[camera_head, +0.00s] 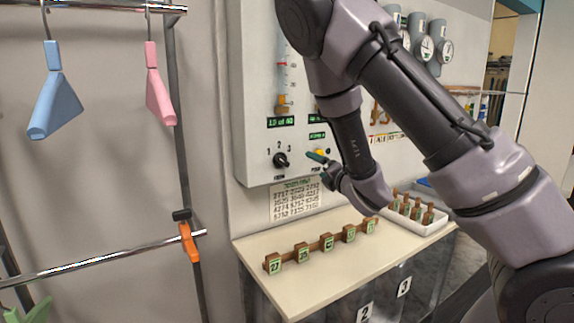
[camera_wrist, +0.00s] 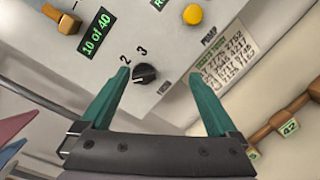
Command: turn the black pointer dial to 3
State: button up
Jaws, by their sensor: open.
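The black pointer dial (camera_head: 281,160) is on the lower front of the white wall panel, with the numbers 1, 2 and 3 around its top. I cannot tell for sure which number its pointer faces. In the wrist view the dial (camera_wrist: 145,74) shows between my fingers, nearer the left one, with 2 and 3 above it; 1 is not visible there. My gripper (camera_head: 322,162) has green fingers, is open and empty, and appears right of the dial in the head view. In the wrist view my gripper (camera_wrist: 160,78) shows its fingers spread wide, apart from the dial.
A yellow button (camera_wrist: 193,14) and a green "10 of 40" display (camera_wrist: 96,32) are near the dial. An orange slider (camera_head: 282,104) is above. A number sheet (camera_head: 296,200) hangs below. Wooden numbered blocks (camera_head: 325,243) and a white tray (camera_head: 418,226) stand on the shelf.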

aim_at(285, 162)
jog(key=s+a+f+n+g+y, duration=0.1)
jog(key=s+a+n+y, duration=0.15)
jog(key=a+n, duration=0.2)
jog(key=x, duration=1)
jog(key=shift+w+d+f, duration=0.1)
jog(key=shift+w, duration=0.3)
jog(key=c, duration=1.4)
